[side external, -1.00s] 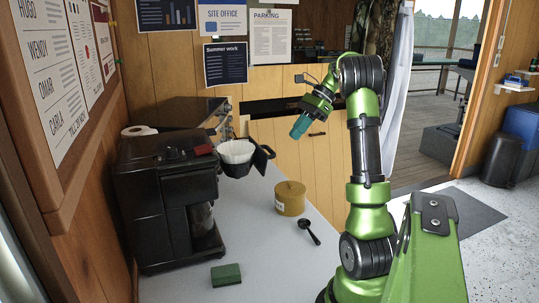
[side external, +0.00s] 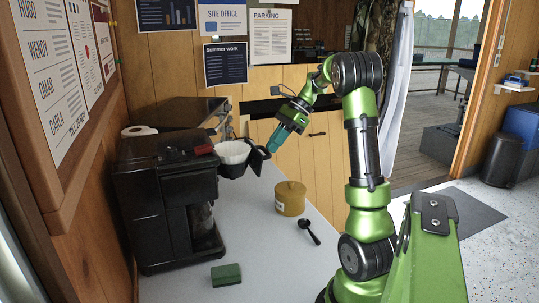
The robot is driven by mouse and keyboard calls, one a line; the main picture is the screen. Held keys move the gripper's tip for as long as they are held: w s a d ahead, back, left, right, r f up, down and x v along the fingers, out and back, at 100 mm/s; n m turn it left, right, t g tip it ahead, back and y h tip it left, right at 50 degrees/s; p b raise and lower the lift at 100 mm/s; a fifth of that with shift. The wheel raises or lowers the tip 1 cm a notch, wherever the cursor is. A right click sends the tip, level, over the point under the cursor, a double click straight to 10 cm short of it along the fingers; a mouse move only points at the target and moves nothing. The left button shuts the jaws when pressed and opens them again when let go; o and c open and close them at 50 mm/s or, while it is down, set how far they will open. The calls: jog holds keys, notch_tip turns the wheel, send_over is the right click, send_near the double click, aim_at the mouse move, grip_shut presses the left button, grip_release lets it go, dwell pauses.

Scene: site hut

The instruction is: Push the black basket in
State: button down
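The black basket (side external: 232,169) is swung out from the right side of the black coffee maker (side external: 168,190), with a white paper filter (side external: 233,152) in it. Its dark handle part (side external: 257,160) sticks out to the right. My gripper (side external: 270,150) points down and left, with its teal fingertips at or very near this handle part. I cannot tell whether they touch it, or whether the fingers are open or shut. A glass carafe (side external: 201,220) stands in the coffee maker below, partly hidden.
A dark box-shaped appliance (side external: 180,112) and a white roll (side external: 139,131) are behind the coffee maker. The counter's middle is clear.

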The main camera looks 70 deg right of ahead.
aim_at(247, 147)
jog(key=w+a, duration=0.9)
jog(key=shift+a, duration=0.1)
jog(key=s+d, duration=0.1)
jog(key=s+d+r, duration=0.1)
jog(key=s+d, duration=0.1)
jog(key=shift+s+d, duration=0.1)
jog(key=shift+d, duration=0.15)
jog(key=v, duration=0.9)
jog(key=s+a+f+n+t+h, duration=0.1)
jog(key=s+a+f+n, duration=0.2)
jog(key=a+n, duration=0.8)
jog(key=s+a+f+n+t+h, duration=0.1)
jog(key=s+a+f+n, duration=0.3)
jog(key=a+n, duration=0.7)
jog(key=a+f+h, duration=0.1)
jog(key=a, duration=0.6)
jog(key=shift+s+n+h, duration=0.25)
jog(key=shift+n+h, duration=0.05)
jog(key=shift+n, duration=0.1)
